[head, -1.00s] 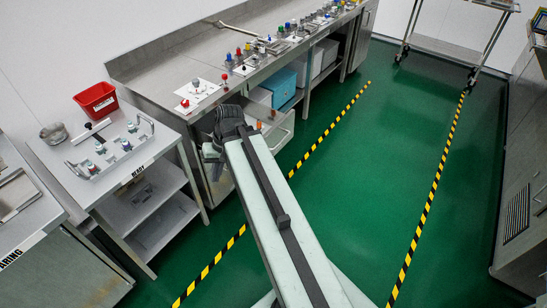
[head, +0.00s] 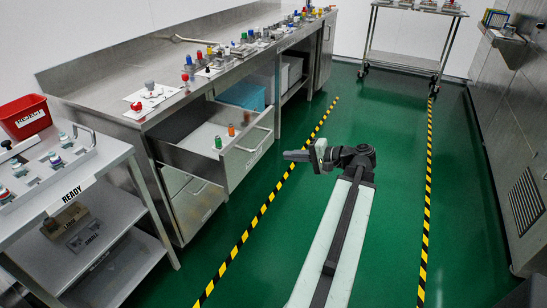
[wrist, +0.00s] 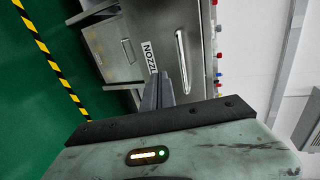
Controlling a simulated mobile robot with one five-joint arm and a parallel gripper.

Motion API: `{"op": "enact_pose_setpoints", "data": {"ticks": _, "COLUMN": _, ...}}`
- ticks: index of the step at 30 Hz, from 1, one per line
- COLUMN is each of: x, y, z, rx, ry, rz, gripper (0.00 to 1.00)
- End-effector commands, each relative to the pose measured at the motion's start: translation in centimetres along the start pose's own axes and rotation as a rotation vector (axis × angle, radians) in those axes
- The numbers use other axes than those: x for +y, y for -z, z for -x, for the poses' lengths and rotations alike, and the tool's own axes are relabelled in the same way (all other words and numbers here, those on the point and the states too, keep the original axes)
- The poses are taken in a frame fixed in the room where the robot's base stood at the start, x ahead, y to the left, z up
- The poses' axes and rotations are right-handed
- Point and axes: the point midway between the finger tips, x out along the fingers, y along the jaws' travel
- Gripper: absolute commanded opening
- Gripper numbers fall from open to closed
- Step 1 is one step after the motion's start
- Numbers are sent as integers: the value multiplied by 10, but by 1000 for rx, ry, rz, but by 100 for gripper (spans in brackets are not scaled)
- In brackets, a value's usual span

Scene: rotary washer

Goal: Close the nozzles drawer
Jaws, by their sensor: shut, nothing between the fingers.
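The nozzles drawer (head: 247,160) stands pulled out from under the steel counter in the head view. Its front has a bar handle (head: 258,139); an orange nozzle (head: 231,130) and a green nozzle (head: 218,142) stand inside. In the wrist view, the drawer front (wrist: 120,50) shows sideways, with a partly legible "NOZZL" label (wrist: 149,57) and the handle (wrist: 182,60). My gripper (head: 286,156) is shut and empty, pointing left towards the drawer front, seemingly apart from it. Its closed fingers also show in the wrist view (wrist: 158,92).
Another, shut drawer front (head: 197,205) lies below. The counter (head: 110,80) carries several fittings. A READY-labelled shelf (head: 100,160) with a red bin (head: 24,118) stands at left. A trolley (head: 405,60) stands at the back. The green floor (head: 380,115) has open room.

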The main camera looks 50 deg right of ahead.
Motion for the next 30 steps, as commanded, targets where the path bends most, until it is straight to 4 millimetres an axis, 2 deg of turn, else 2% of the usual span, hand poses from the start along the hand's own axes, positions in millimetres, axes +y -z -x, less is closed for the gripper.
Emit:
{"op": "enact_pose_setpoints", "data": {"ticks": 13, "x": 4, "y": 0, "z": -96, "rx": -2, "ry": -2, "rz": 2, "gripper": 0}}
{"op": "enact_pose_setpoints", "data": {"ticks": 15, "x": -4, "y": 0, "z": -106, "rx": -2, "ry": -2, "rz": 1, "gripper": 0}}
{"op": "enact_pose_setpoints", "data": {"ticks": 21, "x": -10, "y": 1, "z": -125, "rx": 1, "ry": -2, "rz": 0, "gripper": 0}}
{"op": "enact_pose_setpoints", "data": {"ticks": 30, "x": -11, "y": 1, "z": -127, "rx": 2, "ry": -2, "rz": 0, "gripper": 0}}
